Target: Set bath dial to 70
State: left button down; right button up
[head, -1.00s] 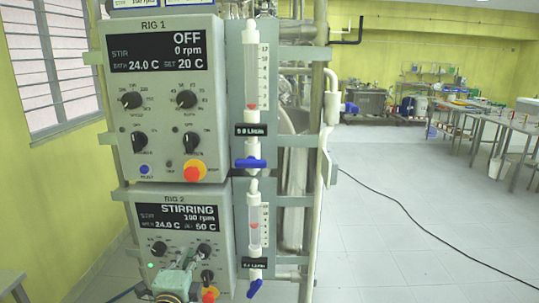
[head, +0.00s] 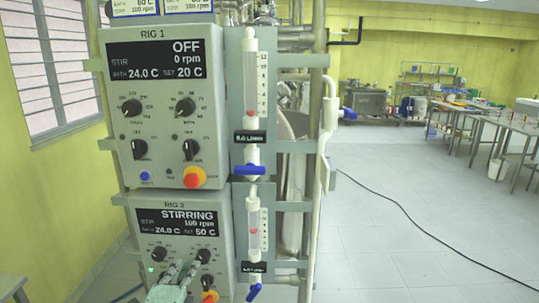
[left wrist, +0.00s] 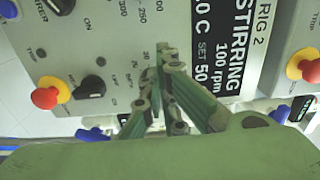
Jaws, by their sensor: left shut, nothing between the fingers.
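The RIG 2 panel (head: 150,240) reads STIRRING, 100 rpm, bath 24.0 C and SET 50 C. Its bath dial (head: 204,254) is a black knob at the upper right of the panel, below the display. My left gripper (head: 192,264) is shut and empty, its fingertips just left of and below that dial in the head view; whether they touch it I cannot tell. In the left wrist view, the shut fingers (left wrist: 167,58) are in front of the scale numbers, and they hide the dial. My right gripper is out of view.
The stir dial (head: 159,254) sits left of the fingers. A black switch knob (head: 207,281) and a red-yellow stop button (head: 209,297) lie below the bath dial. The RIG 1 panel (head: 152,100) is above, and flow tubes with blue valves (head: 249,169) stand at the right.

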aim_at(203, 257)
pick_arm(q)
jog(key=s, duration=0.2)
jog(key=shift+s, duration=0.4)
jog(key=shift+a, duration=0.1)
jog(key=shift+w+f+m+b, duration=0.2)
jog(key=shift+w+m+b, duration=0.2)
jog(key=shift+w+m, duration=0.6)
jog(key=shift+w+f+m+b, duration=0.25)
jog(key=shift+w+m+b, duration=0.15)
jog(key=shift+w+m, duration=0.55)
jog(key=shift+w+f+m+b, duration=0.2)
jog(key=shift+w+m+b, duration=0.2)
jog(key=shift+w+m, duration=0.6)
jog(key=shift+s+r, duration=0.1)
jog(key=shift+r, duration=0.1)
jog(key=shift+d, duration=0.35)
